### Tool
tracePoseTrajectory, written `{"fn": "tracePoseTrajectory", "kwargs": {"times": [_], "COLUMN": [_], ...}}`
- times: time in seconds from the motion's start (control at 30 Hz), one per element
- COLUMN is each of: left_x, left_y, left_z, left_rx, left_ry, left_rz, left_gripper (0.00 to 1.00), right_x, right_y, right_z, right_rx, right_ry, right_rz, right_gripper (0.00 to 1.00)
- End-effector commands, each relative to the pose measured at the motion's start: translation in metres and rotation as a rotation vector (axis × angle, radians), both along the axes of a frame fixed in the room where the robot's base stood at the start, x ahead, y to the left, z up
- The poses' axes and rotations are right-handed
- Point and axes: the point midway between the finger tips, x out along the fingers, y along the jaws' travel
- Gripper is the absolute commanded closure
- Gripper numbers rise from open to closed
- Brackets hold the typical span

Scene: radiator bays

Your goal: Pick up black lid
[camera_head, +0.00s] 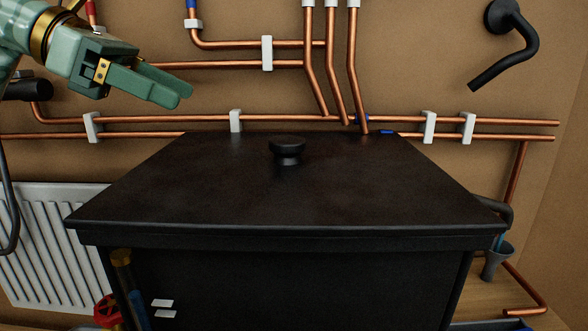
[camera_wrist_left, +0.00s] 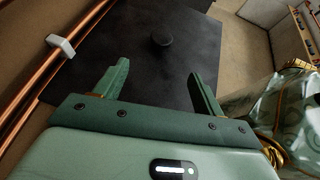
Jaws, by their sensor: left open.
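The black lid (camera_head: 290,195) lies flat on top of a dark box-like tank (camera_head: 300,285) in the middle of the head view. A round black knob (camera_head: 287,150) stands on the lid toward its back edge. The lid also shows in the left wrist view (camera_wrist_left: 150,70), with its knob (camera_wrist_left: 162,40) beyond the fingers and between their lines. My left gripper (camera_head: 186,92) is at the upper left, above and apart from the lid. Its two green fingers are spread and empty; they also show in the left wrist view (camera_wrist_left: 160,78). My right gripper is not in view.
Copper pipes (camera_head: 290,119) with white clips run along the brown back wall just behind the lid. A white radiator (camera_head: 40,240) is at the left. A red valve wheel (camera_head: 107,310) is at the tank's lower left. A grey funnel (camera_head: 497,260) is at the right. The lid's top is otherwise bare.

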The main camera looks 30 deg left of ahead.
Motion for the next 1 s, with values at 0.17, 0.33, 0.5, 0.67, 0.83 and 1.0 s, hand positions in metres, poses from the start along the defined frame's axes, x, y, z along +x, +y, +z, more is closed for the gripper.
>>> {"fn": "tracePoseTrajectory", "kwargs": {"times": [0.17,0.33,0.5,0.67,0.83,1.0], "left_x": [0.024,0.046,0.056,0.065,0.080,0.088], "left_y": [-0.029,-0.052,-0.063,-0.072,-0.084,-0.092], "left_z": [-0.016,-0.032,-0.043,-0.046,-0.050,-0.060], "left_rx": [0.002,0.003,0.000,0.001,-0.003,-0.002], "left_ry": [0.001,0.001,0.001,0.003,0.000,-0.001], "left_rz": [-0.006,-0.003,-0.002,-0.003,0.000,-0.001], "left_gripper": [0.31,0.31,0.31,0.31,0.31,0.31], "right_x": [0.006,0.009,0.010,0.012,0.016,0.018], "right_y": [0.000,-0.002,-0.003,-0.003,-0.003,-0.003], "right_z": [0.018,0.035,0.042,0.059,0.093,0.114], "right_rx": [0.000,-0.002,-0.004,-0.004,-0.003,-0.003], "right_ry": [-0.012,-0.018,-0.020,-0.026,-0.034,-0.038], "right_rz": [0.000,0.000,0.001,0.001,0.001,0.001], "right_gripper": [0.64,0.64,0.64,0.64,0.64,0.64]}}
